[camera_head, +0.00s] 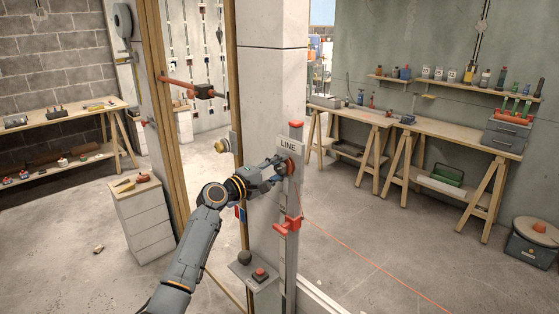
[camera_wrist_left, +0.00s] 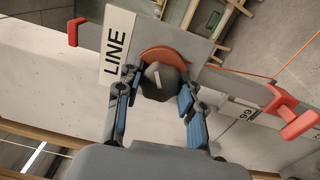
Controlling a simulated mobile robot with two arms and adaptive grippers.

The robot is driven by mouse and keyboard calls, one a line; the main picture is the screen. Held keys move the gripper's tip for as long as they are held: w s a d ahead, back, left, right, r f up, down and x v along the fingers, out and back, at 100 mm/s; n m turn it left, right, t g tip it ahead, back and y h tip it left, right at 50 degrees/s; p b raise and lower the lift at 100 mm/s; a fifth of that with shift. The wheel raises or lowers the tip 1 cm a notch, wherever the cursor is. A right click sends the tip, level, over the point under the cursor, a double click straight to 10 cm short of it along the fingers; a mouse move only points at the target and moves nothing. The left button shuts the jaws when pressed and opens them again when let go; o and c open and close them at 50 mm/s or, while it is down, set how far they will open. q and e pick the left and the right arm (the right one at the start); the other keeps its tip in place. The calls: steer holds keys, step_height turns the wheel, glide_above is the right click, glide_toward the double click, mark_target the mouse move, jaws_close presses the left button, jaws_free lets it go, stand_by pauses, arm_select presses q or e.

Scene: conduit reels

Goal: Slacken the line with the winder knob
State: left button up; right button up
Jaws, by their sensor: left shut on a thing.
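The winder knob (camera_wrist_left: 160,82) is dark grey, with a pale mark on its face and an orange-red disc (camera_wrist_left: 164,57) behind it. It sits beside the white LINE sign (camera_wrist_left: 116,44), which also shows on the post in the head view (camera_head: 288,146). My left gripper (camera_wrist_left: 156,90) is shut on the knob, with a blue-padded finger on each side. In the head view, my left gripper (camera_head: 279,165) reaches the post and mostly hides the knob. A thin red line (camera_head: 374,258) runs from the post down across the floor to the right. My right gripper is not in view.
A red bracket (camera_head: 289,224) juts from the post below the knob. A box with a dark round knob and a red button (camera_head: 259,275) stands lower down. Workbenches (camera_head: 455,138) line the right wall. A drawer cabinet (camera_head: 146,222) stands left. Floor between is mostly clear.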

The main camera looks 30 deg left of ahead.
arm_select(q)
steer(key=n+p, duration=0.1)
steer(key=n, duration=0.1)
steer(key=n+p, duration=0.1)
steer(key=p, duration=0.1)
steer(key=shift+r+n, duration=0.2)
steer(key=shift+n, duration=0.2)
steer(key=n+p, duration=0.4)
steer(key=shift+n, duration=0.3)
steer(key=n+p, duration=0.3)
steer(key=shift+n, duration=0.3)
steer(key=shift+f+n+p, duration=0.2)
steer(key=shift+n+p, duration=1)
steer(key=shift+n, duration=0.6)
steer(key=shift+f, duration=0.1)
steer(key=o, duration=1.2)
